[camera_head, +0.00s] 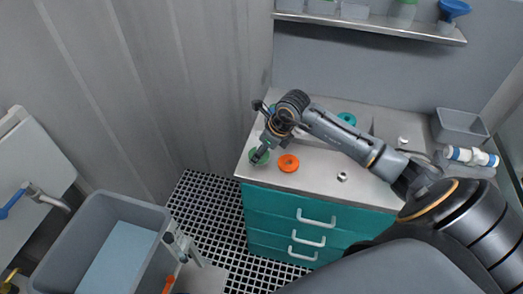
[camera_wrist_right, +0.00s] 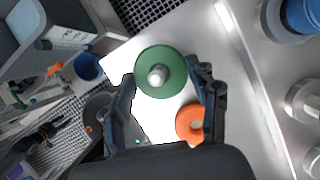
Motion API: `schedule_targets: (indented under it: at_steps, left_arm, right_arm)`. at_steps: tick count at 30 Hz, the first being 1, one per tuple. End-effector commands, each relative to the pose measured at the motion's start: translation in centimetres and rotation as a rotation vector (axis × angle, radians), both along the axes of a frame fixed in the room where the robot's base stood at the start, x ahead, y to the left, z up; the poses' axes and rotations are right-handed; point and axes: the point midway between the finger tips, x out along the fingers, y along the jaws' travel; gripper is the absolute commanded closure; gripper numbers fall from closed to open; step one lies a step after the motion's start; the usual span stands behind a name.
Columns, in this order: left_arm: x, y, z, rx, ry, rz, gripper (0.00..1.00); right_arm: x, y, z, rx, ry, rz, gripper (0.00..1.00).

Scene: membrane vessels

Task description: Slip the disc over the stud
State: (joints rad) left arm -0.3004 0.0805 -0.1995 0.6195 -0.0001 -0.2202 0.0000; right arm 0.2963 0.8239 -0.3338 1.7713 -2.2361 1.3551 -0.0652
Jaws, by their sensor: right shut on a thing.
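A green disc (camera_wrist_right: 172,58) with a central hole is between the fingers of my right gripper (camera_wrist_right: 162,80), which is shut on it. A grey metal stud (camera_wrist_right: 157,75) shows at the disc's hole; how far it reaches through cannot be told. In the head view the green disc (camera_head: 260,157) is near the counter's left front corner, with my right gripper (camera_head: 259,152) partly covering it. An orange disc (camera_head: 289,163) lies just to the right; it also shows in the wrist view (camera_wrist_right: 188,122). My left gripper is not in view.
The steel counter (camera_head: 320,170) stands on teal drawers. A teal ring (camera_head: 347,118) lies behind my right arm. A small metal fitting (camera_head: 342,177) is near the front edge. A shelf (camera_head: 370,27) hangs above.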

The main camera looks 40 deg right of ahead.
Motion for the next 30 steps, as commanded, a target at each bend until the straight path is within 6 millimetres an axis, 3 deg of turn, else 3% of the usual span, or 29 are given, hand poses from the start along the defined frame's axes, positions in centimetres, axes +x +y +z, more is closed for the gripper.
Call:
schedule_targets:
  at_steps: [14, 15, 18, 30]
  left_arm:
    - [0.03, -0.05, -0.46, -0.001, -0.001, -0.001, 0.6]
    - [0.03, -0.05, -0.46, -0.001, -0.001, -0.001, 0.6]
    - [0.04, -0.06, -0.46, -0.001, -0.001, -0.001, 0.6]
    - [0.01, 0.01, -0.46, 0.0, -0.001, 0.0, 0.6]
  right_arm:
    - [-0.02, 0.01, -0.31, 0.001, 0.0, 0.0, 0.73]
    - [-0.03, 0.01, -0.32, 0.0, 0.001, 0.0, 0.32]
    - [-0.02, 0.01, -0.32, 0.0, 0.001, 0.0, 0.14]
    - [-0.14, -0.11, 0.12, -0.001, -0.001, 0.001, 0.14]
